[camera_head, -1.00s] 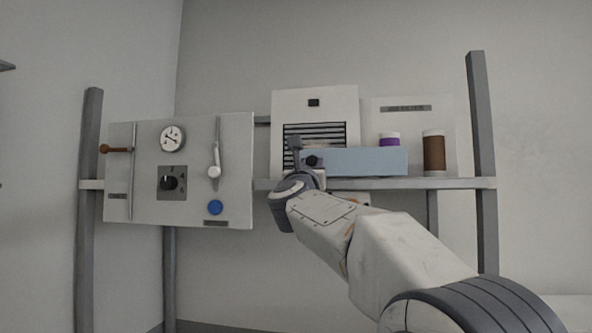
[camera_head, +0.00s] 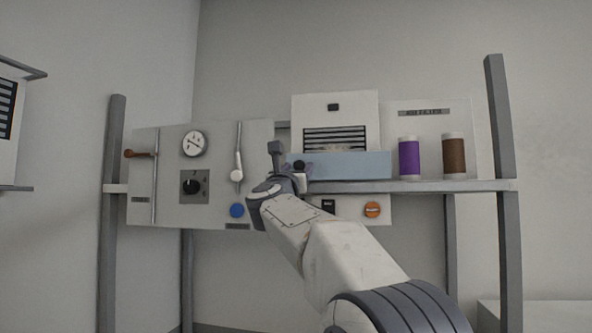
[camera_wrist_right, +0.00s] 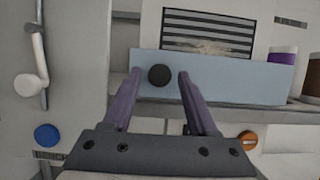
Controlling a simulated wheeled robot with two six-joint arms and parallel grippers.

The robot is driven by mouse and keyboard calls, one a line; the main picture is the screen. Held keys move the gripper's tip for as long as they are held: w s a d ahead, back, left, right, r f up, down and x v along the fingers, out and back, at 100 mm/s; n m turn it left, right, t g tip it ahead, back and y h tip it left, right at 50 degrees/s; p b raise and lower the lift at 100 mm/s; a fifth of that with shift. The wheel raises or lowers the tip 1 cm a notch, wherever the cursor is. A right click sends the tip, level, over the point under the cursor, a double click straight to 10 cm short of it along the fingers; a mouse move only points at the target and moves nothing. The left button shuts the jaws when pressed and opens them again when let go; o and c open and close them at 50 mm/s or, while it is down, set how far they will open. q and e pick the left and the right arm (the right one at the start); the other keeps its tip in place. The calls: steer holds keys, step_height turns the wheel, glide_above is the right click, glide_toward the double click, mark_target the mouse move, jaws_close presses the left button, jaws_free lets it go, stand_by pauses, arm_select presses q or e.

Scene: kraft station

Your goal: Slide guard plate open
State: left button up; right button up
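The guard plate is a pale blue horizontal bar (camera_head: 350,165) across the lower front of a white slatted unit (camera_head: 366,112). It also shows in the right wrist view (camera_wrist_right: 235,85). Its dark round knob (camera_wrist_right: 159,75) is near the plate's left end. My right gripper (camera_wrist_right: 157,80) is open, with one finger on either side of the knob and a visible gap on both sides. In the head view the right gripper (camera_head: 287,163) is at the plate's left end and partly hides it. My left gripper is not in view.
A purple cylinder (camera_head: 408,158) and a brown one (camera_head: 453,156) stand right of the plate on the shelf rail (camera_head: 430,187). A control panel (camera_head: 217,150) with gauge, dial, lever and blue button (camera_head: 237,211) is at left. An orange knob (camera_head: 372,209) sits below the plate.

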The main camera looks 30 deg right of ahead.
stand_by(0.3)
steer(key=shift+s+a+f+b, duration=0.2)
steer(key=shift+s+f+b, duration=0.05)
steer(key=shift+b, duration=0.1)
steer(key=b+v, duration=0.6)
steer(key=v, duration=0.3)
steer(key=shift+s+a, duration=0.25)
steer(key=shift+s, duration=0.1)
